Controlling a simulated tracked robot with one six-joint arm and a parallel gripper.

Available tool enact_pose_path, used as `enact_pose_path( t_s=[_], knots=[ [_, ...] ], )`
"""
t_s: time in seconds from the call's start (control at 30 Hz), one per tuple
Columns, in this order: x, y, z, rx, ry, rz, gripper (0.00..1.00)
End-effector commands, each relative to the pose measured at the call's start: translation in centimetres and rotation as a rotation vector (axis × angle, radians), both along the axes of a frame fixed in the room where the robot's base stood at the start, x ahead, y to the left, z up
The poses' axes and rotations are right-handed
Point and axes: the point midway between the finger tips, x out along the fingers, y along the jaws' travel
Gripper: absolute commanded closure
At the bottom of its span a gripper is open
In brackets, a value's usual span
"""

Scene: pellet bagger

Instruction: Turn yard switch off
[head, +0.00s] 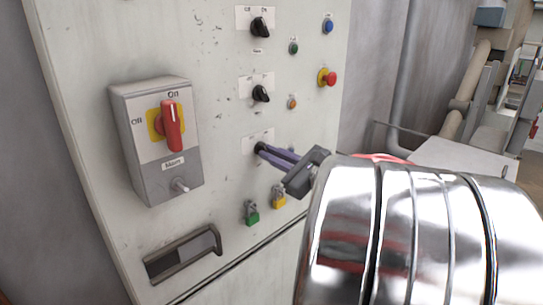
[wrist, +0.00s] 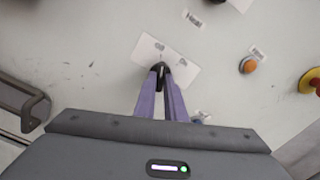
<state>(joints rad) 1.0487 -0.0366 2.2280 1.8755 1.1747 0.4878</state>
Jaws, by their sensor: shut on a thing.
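A black rotary switch knob (head: 260,147) sits on a white label plate on the panel, below two similar black knobs. My gripper (head: 265,150) is shut on this knob, its purple fingers reaching in from the right. In the wrist view the knob (wrist: 161,68) shows between the two fingertips (wrist: 161,82). The white label plate (wrist: 184,58) around it has small print that I cannot read. The knob's pointer direction is mostly hidden by the fingers.
A grey box with a red handle (head: 172,126) marked Main is at left. A dark pull handle (head: 183,254) is low left.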

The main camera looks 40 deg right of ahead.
Motion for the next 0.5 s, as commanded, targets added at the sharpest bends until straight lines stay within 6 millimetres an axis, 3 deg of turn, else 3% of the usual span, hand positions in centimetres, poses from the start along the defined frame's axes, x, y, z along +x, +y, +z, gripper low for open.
enact_pose_path(
  t_s=[0.5],
  knots=[
    [-0.02,0.03,-0.16,-0.139,0.0,0.002,1.0]
  ],
)
